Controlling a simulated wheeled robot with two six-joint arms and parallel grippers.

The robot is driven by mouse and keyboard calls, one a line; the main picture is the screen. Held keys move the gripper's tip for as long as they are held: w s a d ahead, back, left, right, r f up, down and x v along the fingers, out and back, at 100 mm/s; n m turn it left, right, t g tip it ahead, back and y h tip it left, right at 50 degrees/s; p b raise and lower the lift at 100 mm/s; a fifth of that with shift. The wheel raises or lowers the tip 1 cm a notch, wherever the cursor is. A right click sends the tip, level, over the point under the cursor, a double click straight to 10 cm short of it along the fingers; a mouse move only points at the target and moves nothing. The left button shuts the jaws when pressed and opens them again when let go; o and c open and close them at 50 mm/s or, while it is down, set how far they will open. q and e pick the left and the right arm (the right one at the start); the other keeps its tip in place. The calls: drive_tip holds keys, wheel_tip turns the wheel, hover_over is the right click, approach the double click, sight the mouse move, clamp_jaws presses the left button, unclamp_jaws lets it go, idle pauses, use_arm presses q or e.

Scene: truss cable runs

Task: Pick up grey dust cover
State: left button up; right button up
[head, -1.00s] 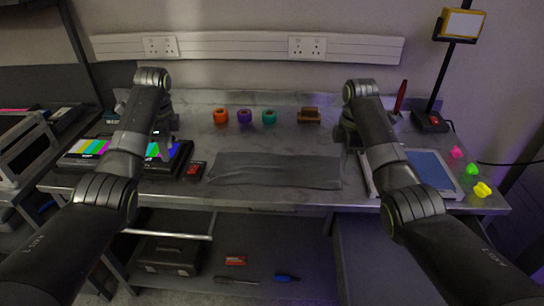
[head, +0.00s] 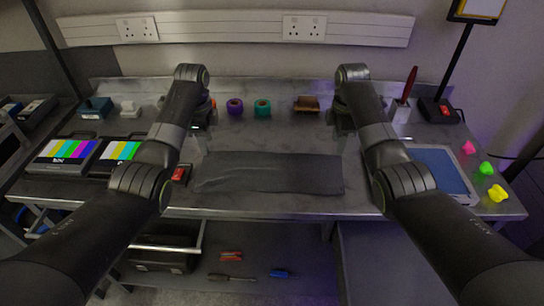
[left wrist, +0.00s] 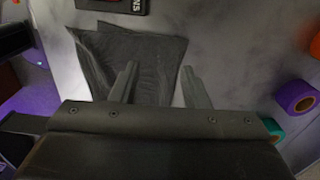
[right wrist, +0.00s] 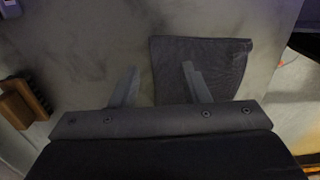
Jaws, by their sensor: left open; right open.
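The grey dust cover (head: 270,174) lies flat and wide on the middle of the metal bench, near its front edge. My left gripper (left wrist: 158,78) is open and empty above the cover's left end, with cloth (left wrist: 100,58) showing below and between its fingers in the left wrist view. My right gripper (right wrist: 160,78) is open and empty above the cover's right end, which shows below and between its fingers in the right wrist view (right wrist: 205,60). In the head view my forearms largely hide both grippers.
Purple tape (head: 235,106), teal tape (head: 262,107) and a brown block (head: 306,104) stand behind the cover. Two colour-bar monitors (head: 62,152) are at left, with a small red-and-black box (head: 180,174) beside the cover. A blue-topped panel (head: 440,168) lies at right.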

sight(210, 160)
use_arm(q)
drive_tip(key=f, duration=0.4)
drive_tip(key=shift+w+f, duration=0.1)
drive_tip(key=shift+w, duration=0.15)
use_arm(e)
drive_tip(key=f, duration=0.4)
drive_tip(key=shift+w+f, duration=0.1)
drive_tip(key=shift+w, duration=0.15)
use_arm(q)
drive_tip(key=shift+s, duration=0.1)
use_arm(e)
drive_tip(key=shift+s, duration=0.1)
use_arm(q)
drive_tip(key=shift+f+b, duration=0.45)
use_arm(e)
drive_tip(key=shift+f, duration=0.5)
use_arm(q)
drive_tip(key=shift+f, duration=0.1)
drive_tip(key=shift+c, duration=0.3)
use_arm(e)
drive_tip(key=shift+c, duration=0.3)
use_arm(q)
clamp_jaws()
use_arm(e)
drive_tip(key=shift+f, duration=0.1)
clamp_jaws()
